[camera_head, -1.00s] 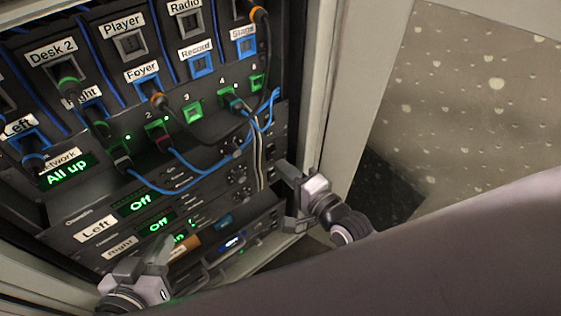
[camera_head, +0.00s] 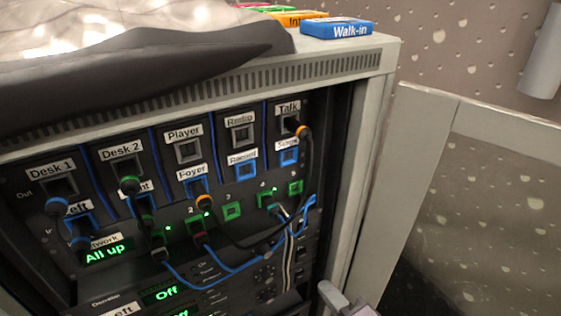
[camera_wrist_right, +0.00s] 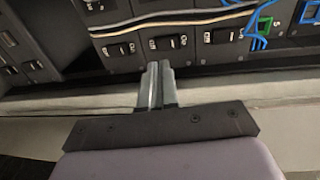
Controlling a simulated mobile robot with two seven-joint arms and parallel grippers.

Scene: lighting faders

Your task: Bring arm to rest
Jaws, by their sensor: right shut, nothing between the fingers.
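My right gripper (camera_head: 332,297) shows at the bottom edge of the head view, in front of the rack's right side, with most of it cut off by the frame. In the right wrist view the gripper's fingers (camera_wrist_right: 156,84) are together with nothing between them, and point at a row of black rocker switches (camera_wrist_right: 167,43). Whether the fingertips touch the panel cannot be told. My left gripper is not in the head view now.
The rack (camera_head: 365,63) holds a patch panel with labelled sockets and plugged cables (camera_head: 225,268). The network display (camera_head: 106,253) reads "All up"; one below (camera_head: 166,293) reads "Off". Coloured blocks, including the blue Walk-in block (camera_head: 336,28), lie on top. An open door (camera_head: 400,170) stands at right.

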